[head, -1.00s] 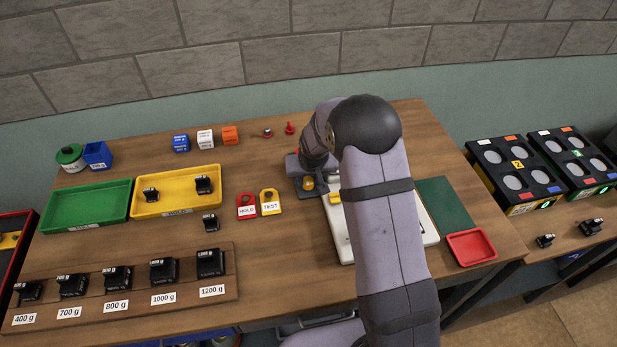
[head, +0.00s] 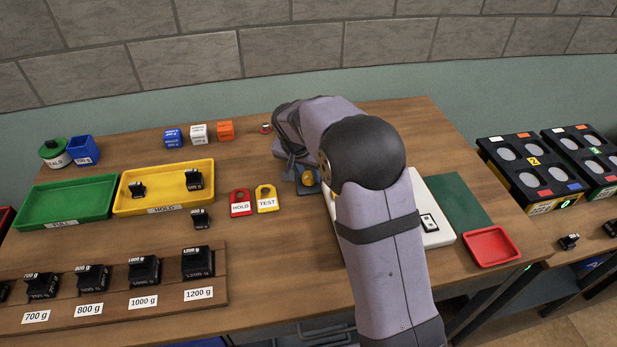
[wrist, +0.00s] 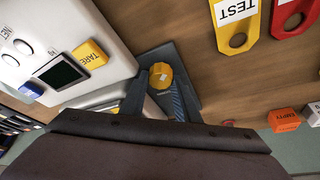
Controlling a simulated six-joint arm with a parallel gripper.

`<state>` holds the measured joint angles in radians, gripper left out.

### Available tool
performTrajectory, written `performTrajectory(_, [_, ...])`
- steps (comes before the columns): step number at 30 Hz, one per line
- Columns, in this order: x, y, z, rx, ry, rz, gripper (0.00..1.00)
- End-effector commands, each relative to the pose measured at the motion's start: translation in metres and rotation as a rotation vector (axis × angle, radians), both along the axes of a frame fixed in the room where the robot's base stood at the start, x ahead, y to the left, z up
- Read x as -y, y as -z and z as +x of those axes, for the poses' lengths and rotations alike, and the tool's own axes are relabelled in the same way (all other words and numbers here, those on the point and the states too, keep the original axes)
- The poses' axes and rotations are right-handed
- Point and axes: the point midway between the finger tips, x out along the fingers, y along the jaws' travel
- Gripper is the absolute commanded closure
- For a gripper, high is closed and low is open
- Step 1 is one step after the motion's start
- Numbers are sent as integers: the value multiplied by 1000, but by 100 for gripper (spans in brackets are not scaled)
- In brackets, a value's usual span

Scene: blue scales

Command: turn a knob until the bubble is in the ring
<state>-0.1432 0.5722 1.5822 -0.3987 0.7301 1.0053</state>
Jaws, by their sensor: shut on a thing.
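A yellow knob (wrist: 161,75) with a pale mark on top sits on a dark plate beside the white scale (wrist: 100,22). The knob also shows in the head view (head: 308,179), just left of the scale. My gripper (wrist: 157,88) is shut on the knob in the wrist view, with a dark finger on each side. In the head view my arm covers much of the scale (head: 440,238). A small dark-framed pale window (head: 429,222) shows on the scale's right part; I cannot tell whether it holds the bubble and ring.
Red HOLD (head: 240,203) and yellow TEST (head: 267,198) tags lie left of the knob. Yellow (head: 206,165) and green (head: 112,182) trays are further left. A red tray (head: 491,246) is at the right. Black weights stand in a row on a wooden rack (head: 219,292) at front left.

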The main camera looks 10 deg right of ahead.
Motion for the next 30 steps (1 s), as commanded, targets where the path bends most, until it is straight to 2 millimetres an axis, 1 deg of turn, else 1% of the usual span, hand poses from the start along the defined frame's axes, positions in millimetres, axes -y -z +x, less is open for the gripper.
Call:
performTrajectory(14, [-1,0,0,-1,14,1,94])
performTrajectory(15, [-1,0,0,-1,14,1,62])
performTrajectory(16, [0,0,-1,-1,14,1,55])
performTrajectory(17, [0,0,-1,-2,14,1,52])
performTrajectory(30, [3,1,-2,-9,16,-4,52])
